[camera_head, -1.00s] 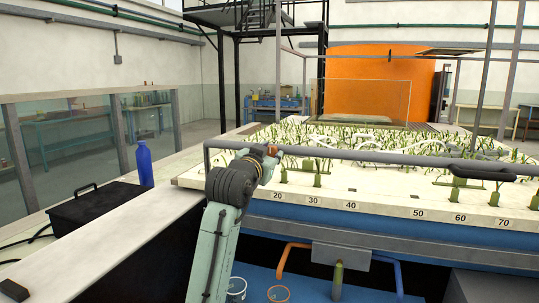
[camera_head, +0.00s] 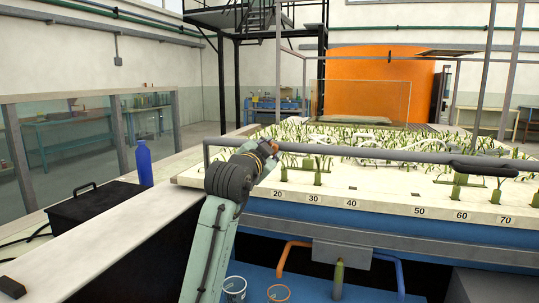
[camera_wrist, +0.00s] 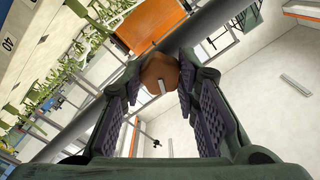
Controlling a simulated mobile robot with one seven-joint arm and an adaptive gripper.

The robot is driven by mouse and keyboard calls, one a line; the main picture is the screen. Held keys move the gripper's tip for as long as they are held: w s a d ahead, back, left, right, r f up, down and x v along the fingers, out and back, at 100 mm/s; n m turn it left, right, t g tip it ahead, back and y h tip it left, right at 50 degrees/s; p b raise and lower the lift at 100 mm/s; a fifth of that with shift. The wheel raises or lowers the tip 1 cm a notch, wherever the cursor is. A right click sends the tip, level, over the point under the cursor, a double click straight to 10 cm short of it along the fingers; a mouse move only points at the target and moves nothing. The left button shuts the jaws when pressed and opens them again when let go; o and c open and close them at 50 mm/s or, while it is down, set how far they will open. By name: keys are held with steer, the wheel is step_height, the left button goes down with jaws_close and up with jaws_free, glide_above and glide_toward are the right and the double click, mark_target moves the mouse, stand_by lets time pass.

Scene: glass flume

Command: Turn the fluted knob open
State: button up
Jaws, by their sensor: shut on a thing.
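The fluted knob (camera_wrist: 159,76) is a small orange-brown lobed piece with a pale bar across its face in the wrist view. My gripper (camera_wrist: 160,82) has its two dark, ridged finger pads on either side of the knob, closed on it near the fingertips. In the head view my gripper (camera_head: 262,152) is at the grey rail by the flume's near left corner. Only a little orange-brown of the knob shows there; my wrist hides most of it.
A grey rail (camera_head: 350,154) runs along the flume's near edge, just above a numbered white ledge (camera_head: 380,203). A blue bottle (camera_head: 144,164) and a black box (camera_head: 95,205) stand at left. Buckets (camera_head: 235,287) and a green bottle (camera_head: 339,280) sit below.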

steer(key=m+b, duration=0.2)
steer(key=m, duration=1)
steer(key=shift+m, duration=0.4)
stand_by(0.3)
steer(key=o, duration=1.2)
steer(key=shift+c, duration=0.2)
steer(key=v, duration=1.2)
